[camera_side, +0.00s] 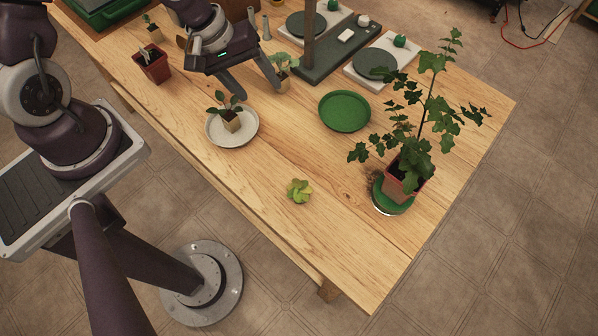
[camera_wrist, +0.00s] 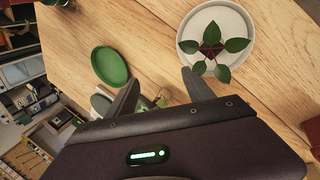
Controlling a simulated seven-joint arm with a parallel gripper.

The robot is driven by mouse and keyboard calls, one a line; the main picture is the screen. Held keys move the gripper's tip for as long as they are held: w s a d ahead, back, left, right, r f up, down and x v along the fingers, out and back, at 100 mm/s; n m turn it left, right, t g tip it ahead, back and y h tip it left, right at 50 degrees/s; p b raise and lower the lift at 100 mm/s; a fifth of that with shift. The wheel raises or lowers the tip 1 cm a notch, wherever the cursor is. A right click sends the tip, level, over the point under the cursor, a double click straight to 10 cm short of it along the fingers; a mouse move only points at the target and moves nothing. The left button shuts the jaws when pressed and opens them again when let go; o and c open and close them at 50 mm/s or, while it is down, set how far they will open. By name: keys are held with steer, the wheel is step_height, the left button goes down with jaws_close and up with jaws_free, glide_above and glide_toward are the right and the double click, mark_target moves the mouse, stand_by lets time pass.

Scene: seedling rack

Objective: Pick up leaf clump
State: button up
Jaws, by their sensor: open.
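The leaf clump (camera_side: 299,191) is a small yellow-green rosette lying on bare wood near the table's front edge in the side view. I cannot make it out in the wrist view. My gripper (camera_side: 258,89) is open, above the back part of the table, well behind and left of the clump. In the wrist view its two fingers (camera_wrist: 160,79) are spread apart with nothing held between them. A small seedling in a tan block (camera_side: 283,83) is close beside one finger in the side view.
A white dish (camera_side: 213,136) holds a seedling block, with a green saucer (camera_side: 344,111) to its right. A tall potted plant (camera_side: 405,181) stands right of the clump. A red pot (camera_side: 152,65), scales (camera_side: 381,60) and a post are farther back. Wood around the clump is clear.

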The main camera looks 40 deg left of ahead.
mark_target(301, 189)
steer(key=s+d+f+n+h, duration=0.1)
steer(key=d, duration=0.1)
steer(key=s+d+f+n+h, duration=0.1)
steer(key=d+f+n+h, duration=0.1)
steer(key=d, duration=0.1)
steer(key=s+d+f+n+h, duration=0.1)
steer(key=d+f+h, duration=0.1)
steer(key=shift+s+d+f+n+g, duration=0.1)
steer(key=shift+d+f+n+g, duration=0.1)
steer(key=shift+n+g, duration=0.1)
steer(key=d+n, duration=0.1)
steer(key=s+d+h, duration=0.1)
steer(key=d+n+h, duration=0.1)
steer(key=shift+s+f+n, duration=0.25)
steer(key=shift+s+n, duration=0.05)
steer(key=shift+s, duration=0.1)
steer(key=s+d+n+h, duration=0.2)
steer(key=n, duration=0.1)
steer(key=s+d+r+n+t+h, duration=0.1)
steer(key=s, duration=0.1)
steer(key=shift+d+n, duration=0.25)
steer(key=shift+n, duration=0.15)
steer(key=shift+s+d+f, duration=0.1)
steer(key=shift+s+d, duration=0.05)
steer(key=shift+d, duration=0.15)
steer(key=x, duration=0.6)
steer(key=shift+s+d+f, duration=0.2)
steer(key=shift+d+f, duration=0.05)
steer(key=shift+f, duration=0.05)
jaws_close()
